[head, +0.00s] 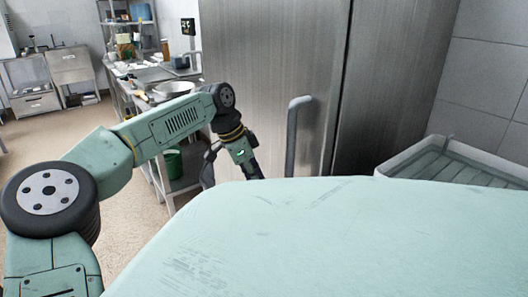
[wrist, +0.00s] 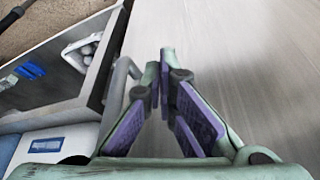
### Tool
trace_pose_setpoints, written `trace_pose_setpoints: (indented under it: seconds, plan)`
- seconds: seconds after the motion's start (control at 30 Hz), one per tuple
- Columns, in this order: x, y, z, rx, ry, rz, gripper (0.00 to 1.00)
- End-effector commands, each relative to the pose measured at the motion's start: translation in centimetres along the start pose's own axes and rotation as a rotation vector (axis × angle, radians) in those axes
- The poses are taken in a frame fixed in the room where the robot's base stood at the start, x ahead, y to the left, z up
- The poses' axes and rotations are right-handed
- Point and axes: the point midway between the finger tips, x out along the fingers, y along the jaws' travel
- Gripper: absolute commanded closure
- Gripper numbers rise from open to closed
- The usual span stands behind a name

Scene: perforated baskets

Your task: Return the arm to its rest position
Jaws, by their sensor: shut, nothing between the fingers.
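My arm (head: 165,130) is jointed, pale green and dark, and reaches from the lower left of the head view toward the steel cabinet. My gripper (wrist: 164,78) shows in the wrist view with its purple-padded fingers together and nothing between them. In the head view the gripper hangs down in front of the cabinet, left of its door handle (head: 297,135). Its fingertips are hard to make out there, low behind the pale green surface in the foreground.
A tall steel cabinet (head: 265,60) fills the middle. A pale ribbed basket (head: 450,165) lies at the right. A worktable (head: 125,85) with a bowl (head: 173,88) stands behind my arm, with a green bucket (head: 173,162) below. Open floor (head: 60,135) lies at the left.

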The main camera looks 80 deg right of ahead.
Motion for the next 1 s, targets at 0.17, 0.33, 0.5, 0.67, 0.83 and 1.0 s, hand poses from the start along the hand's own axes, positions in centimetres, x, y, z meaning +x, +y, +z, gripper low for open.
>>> trace_pose_setpoints:
  seconds: [0.17,0.33,0.5,0.67,0.83,1.0]
  plan:
    - [-3.0,0.4,0.0,0.0,0.001,-0.002,1.0]
    - [-4.2,0.6,0.0,0.0,-0.001,-0.001,1.0]
    - [-4.5,0.6,-0.1,0.0,-0.001,0.0,1.0]
    - [-4.3,0.7,-0.1,0.011,0.016,0.003,1.0]
    - [-4.8,2.2,-2.6,0.215,0.325,-0.018,1.0]
    - [-15.5,4.8,-4.7,0.52,0.818,-0.322,1.0]
